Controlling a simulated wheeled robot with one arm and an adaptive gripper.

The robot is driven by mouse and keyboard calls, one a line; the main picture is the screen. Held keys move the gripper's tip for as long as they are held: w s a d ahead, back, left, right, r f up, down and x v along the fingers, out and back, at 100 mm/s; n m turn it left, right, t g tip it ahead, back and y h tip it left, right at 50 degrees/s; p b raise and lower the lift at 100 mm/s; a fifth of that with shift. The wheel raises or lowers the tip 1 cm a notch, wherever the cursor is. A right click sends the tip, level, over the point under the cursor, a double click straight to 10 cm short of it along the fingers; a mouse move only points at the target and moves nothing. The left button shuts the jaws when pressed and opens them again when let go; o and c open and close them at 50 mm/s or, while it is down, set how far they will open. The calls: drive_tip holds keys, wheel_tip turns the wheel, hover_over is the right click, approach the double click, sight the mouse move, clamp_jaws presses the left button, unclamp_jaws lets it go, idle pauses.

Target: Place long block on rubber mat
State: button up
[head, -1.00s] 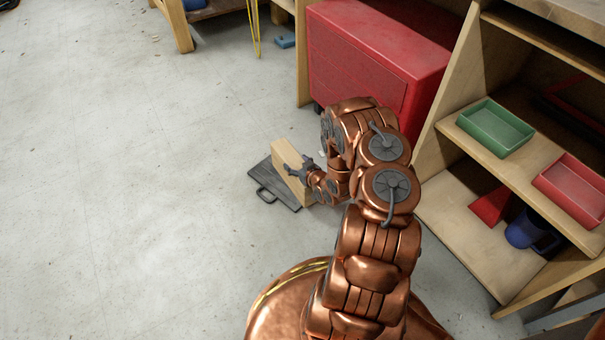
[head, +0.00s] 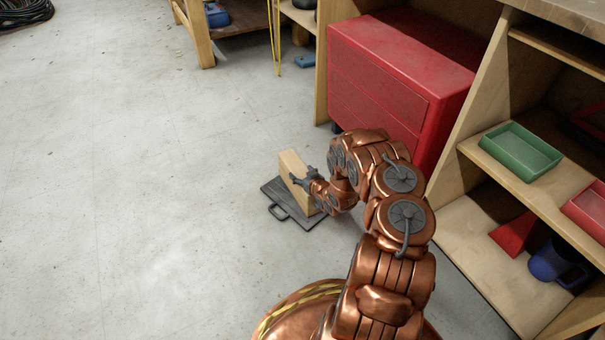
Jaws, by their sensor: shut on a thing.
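The long block (head: 291,166) is pale wood and stands upright on its narrow side at the dark grey rubber mat (head: 283,205). The mat lies flat on the floor and has a loop handle at its left edge. My gripper (head: 300,179) is shut on the long block from the right side. The block overlaps the mat in the picture; whether its underside touches the mat cannot be told. My gripper and arm hide part of the block's right side and part of the mat.
A red drawer cabinet (head: 385,80) stands behind my arm. A wooden shelf at right holds a green tray (head: 521,150), a red tray (head: 590,208) and a blue mug (head: 556,262). A coiled hose (head: 22,12) lies at the far upper left. The floor at left is clear.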

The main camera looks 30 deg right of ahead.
drive_tip(key=shift+f, duration=0.3)
drive_tip(key=o, duration=1.8)
drive_tip(key=shift+f, duration=0.15)
